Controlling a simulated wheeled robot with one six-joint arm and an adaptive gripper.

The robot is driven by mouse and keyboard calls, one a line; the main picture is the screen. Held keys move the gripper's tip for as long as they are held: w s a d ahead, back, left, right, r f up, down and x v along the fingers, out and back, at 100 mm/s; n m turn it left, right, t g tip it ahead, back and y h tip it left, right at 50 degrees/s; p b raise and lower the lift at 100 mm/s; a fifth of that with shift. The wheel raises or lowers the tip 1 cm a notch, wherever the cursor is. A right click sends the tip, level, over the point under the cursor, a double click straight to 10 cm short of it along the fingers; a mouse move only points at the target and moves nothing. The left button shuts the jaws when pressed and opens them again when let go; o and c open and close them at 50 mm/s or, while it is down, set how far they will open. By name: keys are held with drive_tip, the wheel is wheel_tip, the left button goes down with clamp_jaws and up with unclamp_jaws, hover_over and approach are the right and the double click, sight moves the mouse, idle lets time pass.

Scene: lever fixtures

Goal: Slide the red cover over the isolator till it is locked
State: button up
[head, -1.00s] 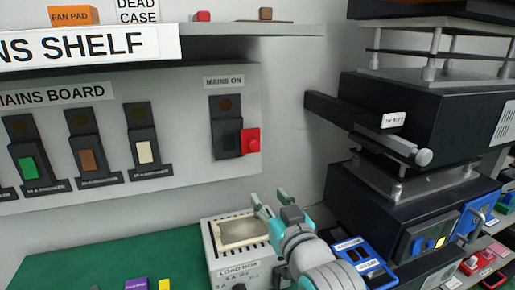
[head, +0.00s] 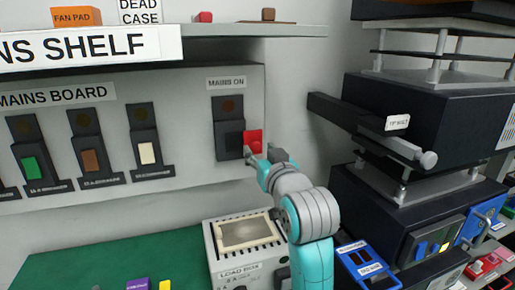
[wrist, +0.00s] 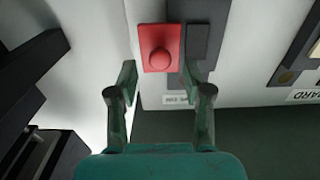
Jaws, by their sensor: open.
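The red cover (head: 253,139) sits at the right side of the dark isolator (head: 228,130) under the MAINS ON label, leaving most of the isolator bare. In the wrist view the red cover (wrist: 147,35) has a round red knob (wrist: 160,59), and the dark isolator (wrist: 203,40) is to its right. My gripper (head: 263,156) is just below the cover in the head view. In the wrist view my gripper (wrist: 157,78) is open, with its fingers either side of the knob's line. I cannot tell whether either finger touches the cover.
Breaker switches with green (head: 34,167), brown (head: 91,160) and cream (head: 147,153) levers stand left on the mains board. A shelf (head: 225,30) overhangs above. A dark stacked unit with a protruding bar (head: 365,130) is at the right. A load box (head: 245,240) stands below.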

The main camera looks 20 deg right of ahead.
sight(253, 143)
drive_tip(key=shift+w, duration=1.3)
drive_tip(key=shift+c, duration=0.2)
drive_tip(key=shift+a, duration=0.1)
clamp_jaws()
